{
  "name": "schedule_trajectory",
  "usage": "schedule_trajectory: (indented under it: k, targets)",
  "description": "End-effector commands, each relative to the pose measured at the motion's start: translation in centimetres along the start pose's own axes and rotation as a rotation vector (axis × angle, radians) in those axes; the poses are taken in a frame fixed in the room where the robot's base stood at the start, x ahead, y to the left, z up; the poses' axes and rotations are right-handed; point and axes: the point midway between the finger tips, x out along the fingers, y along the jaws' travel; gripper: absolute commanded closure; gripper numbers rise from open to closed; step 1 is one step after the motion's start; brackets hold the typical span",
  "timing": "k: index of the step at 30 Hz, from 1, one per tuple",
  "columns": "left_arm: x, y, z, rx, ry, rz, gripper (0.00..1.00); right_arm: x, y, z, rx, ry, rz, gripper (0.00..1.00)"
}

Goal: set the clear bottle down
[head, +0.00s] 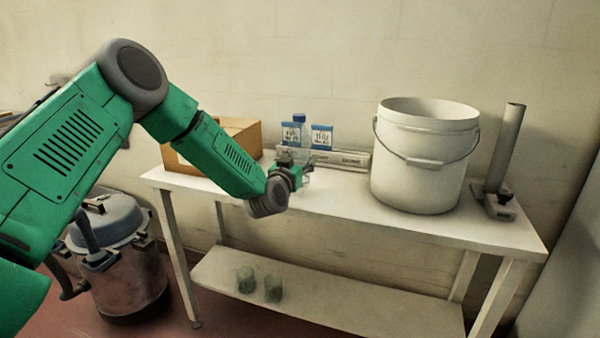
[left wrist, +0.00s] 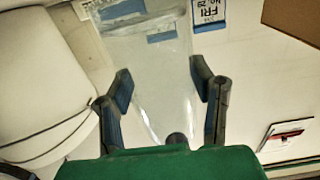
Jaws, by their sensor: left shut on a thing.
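The clear bottle (left wrist: 158,85) stands out in the left wrist view, see-through, with blue patches showing on or through it. It lies between the two dark fingers of my left gripper (left wrist: 163,95), which is shut on it. In the head view my left gripper (head: 292,172) is over the left half of the white table (head: 400,222), in front of the small blue-and-white cards. There the bottle is mostly hidden by the gripper, and I cannot tell whether its base touches the table. My right gripper is not in view.
A white bucket (head: 425,160) stands right of the gripper, with a grey upright tube (head: 507,145) beyond it. A cardboard box (head: 238,132) is at the left. A long pale bar (head: 345,159) lies along the back. Two glass jars (head: 272,288) stand on the lower shelf.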

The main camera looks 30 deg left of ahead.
Motion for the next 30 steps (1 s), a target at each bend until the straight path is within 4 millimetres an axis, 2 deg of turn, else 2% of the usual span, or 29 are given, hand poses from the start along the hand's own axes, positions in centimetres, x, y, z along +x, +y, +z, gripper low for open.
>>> schedule_trajectory:
  k: [1,3,14,15,17,28,30]
  targets:
    - [0.0,-0.2,1.2,-0.001,-0.002,-0.002,0.98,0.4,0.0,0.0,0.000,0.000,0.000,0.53]
    - [0.0,-0.2,2.1,-0.002,-0.003,-0.002,0.98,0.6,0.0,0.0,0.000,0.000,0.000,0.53]
    - [0.0,0.0,2.4,0.000,-0.001,0.000,0.98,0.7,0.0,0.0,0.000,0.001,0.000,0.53]
    - [0.0,0.0,2.5,0.001,-0.003,0.000,0.47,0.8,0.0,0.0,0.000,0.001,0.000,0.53]
    - [0.0,0.0,2.5,0.001,-0.003,0.000,0.29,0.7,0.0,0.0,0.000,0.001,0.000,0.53]
    - [0.0,-0.2,2.1,-0.002,-0.003,-0.001,0.29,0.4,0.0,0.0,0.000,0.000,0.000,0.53]
    - [-0.7,-0.2,2.2,-0.001,-0.005,0.000,0.29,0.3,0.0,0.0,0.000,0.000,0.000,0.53]
